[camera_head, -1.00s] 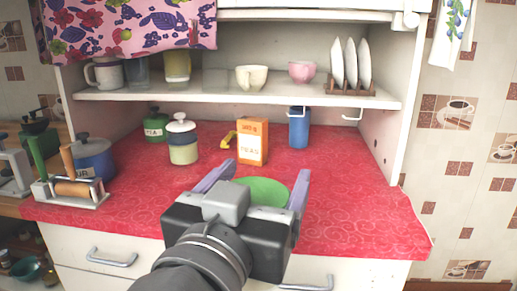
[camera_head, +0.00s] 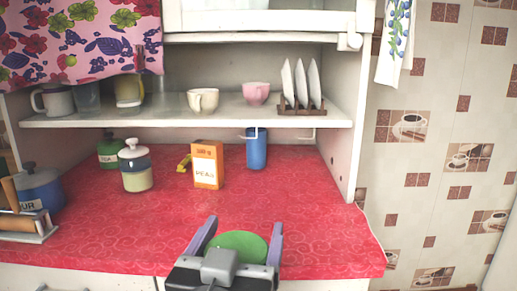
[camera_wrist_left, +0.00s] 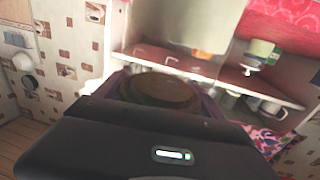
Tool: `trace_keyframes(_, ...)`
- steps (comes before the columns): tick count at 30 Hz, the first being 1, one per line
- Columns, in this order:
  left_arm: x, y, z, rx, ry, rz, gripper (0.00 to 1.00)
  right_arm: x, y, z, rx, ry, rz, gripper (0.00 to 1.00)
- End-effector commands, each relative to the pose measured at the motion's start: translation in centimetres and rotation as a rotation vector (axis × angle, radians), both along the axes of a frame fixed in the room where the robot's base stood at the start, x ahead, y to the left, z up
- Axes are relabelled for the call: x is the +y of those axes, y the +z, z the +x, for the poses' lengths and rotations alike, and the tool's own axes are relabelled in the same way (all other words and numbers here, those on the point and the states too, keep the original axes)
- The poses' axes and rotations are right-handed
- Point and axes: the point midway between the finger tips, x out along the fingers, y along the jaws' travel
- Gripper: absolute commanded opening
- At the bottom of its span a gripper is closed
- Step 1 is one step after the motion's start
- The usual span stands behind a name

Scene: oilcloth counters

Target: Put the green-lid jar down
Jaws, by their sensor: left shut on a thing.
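The green-lid jar (camera_head: 238,245) shows in the head view at bottom centre, seen from above as a round green lid. My left gripper (camera_head: 243,231) is shut on it, with a purple finger on each side of the lid. The jar's body is hidden by the gripper. The jar appears in front of the red counter top (camera_head: 310,225), near its front edge; whether it touches the counter cannot be told. In the left wrist view a dark, round jar (camera_wrist_left: 160,90) lies between the fingers. My right gripper is not in view.
An orange box (camera_head: 207,166), a white-lid jar (camera_head: 136,170), a green canister (camera_head: 111,153) and a blue cup (camera_head: 256,150) stand at the back of the counter. A blue pot (camera_head: 40,190) stands at left. The counter's front middle and right are clear. A shelf (camera_head: 180,112) hangs above.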

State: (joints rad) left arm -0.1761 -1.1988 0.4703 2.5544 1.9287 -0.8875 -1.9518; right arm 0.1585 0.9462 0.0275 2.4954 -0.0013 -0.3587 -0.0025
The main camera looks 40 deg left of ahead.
Motion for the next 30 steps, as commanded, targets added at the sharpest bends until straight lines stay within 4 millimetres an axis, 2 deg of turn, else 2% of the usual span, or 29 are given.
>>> trace_keyframes(9,4.1,0.3,7.7,0.01,0.0,-0.001,0.05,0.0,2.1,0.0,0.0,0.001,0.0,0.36)
trace_keyframes(16,6.3,0.5,12.1,0.011,-0.005,-0.001,0.05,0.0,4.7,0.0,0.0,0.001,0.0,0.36)
trace_keyframes(20,7.6,0.6,14.6,0.011,-0.006,0.0,0.05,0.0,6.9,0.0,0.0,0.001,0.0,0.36)
trace_keyframes(27,10.1,1.0,19.2,0.011,-0.002,0.002,0.05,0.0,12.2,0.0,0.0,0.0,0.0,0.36)
trace_keyframes(30,10.8,1.0,20.2,0.012,0.006,0.001,0.05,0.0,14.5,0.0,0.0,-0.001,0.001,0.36)
